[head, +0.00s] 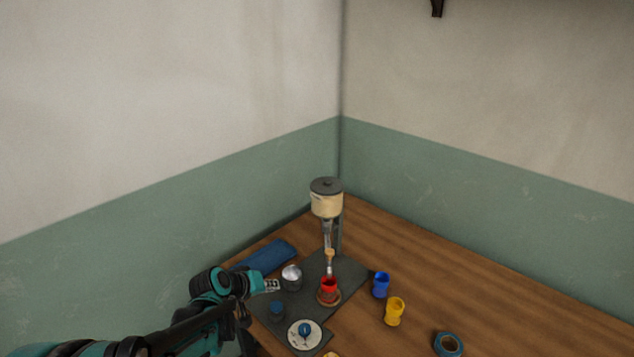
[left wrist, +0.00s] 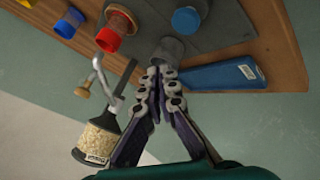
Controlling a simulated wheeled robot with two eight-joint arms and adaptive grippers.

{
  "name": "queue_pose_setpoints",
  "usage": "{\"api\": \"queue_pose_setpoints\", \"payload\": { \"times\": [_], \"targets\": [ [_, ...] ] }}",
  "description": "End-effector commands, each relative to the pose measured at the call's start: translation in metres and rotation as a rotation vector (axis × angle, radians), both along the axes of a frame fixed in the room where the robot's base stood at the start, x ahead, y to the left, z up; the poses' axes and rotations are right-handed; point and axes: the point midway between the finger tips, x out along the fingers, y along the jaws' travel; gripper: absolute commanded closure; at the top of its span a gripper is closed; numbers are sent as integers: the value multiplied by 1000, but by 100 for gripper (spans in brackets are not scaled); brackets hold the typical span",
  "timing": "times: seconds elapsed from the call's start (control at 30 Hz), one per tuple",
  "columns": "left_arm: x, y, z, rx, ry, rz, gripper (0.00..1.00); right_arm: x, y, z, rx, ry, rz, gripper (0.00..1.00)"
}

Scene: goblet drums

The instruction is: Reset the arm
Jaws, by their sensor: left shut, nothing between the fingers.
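My left gripper (head: 272,285) reaches in from the lower left, over the left edge of the dark mat (head: 262,312). Its fingers are together and empty; they also show in the left wrist view (left wrist: 160,72). A grey metal cup (head: 291,279) stands just beyond the fingertips. In the left wrist view the grey cup (left wrist: 167,48) appears right at the tips; whether they touch is unclear. A red goblet drum (head: 328,285) sits on a round brown base on the mat. A blue drum (head: 380,286) and a yellow drum (head: 395,312) stand to its right on the wood.
A tall device with a cream-coloured container (head: 326,204) stands near the corner. A flat blue item (head: 268,255) lies behind the grey cup. The table's right rear is clear.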

Motion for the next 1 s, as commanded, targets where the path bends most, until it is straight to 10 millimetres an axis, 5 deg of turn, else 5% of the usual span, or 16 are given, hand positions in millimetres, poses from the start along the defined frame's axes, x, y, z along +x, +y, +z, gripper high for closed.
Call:
{"api": "queue_pose_setpoints", "payload": {
  "times": [0.17, 0.4, 0.7, 1.0],
  "targets": [
    [-32, -8, 20, 63, 12, -22, 100, 0, 0, 0, 0, 0, 0, 60],
    [-119, -16, 50, 240, 37, -72, 100, 0, 0, 0, 0, 0, 0, 60],
    [-219, -9, 52, 449, 47, -129, 100, 0, 0, 0, 0, 0, 0, 60],
    [-250, -2, 45, 527, 47, -147, 100, 0, 0, 0, 0, 0, 0, 60]
  ]
}}
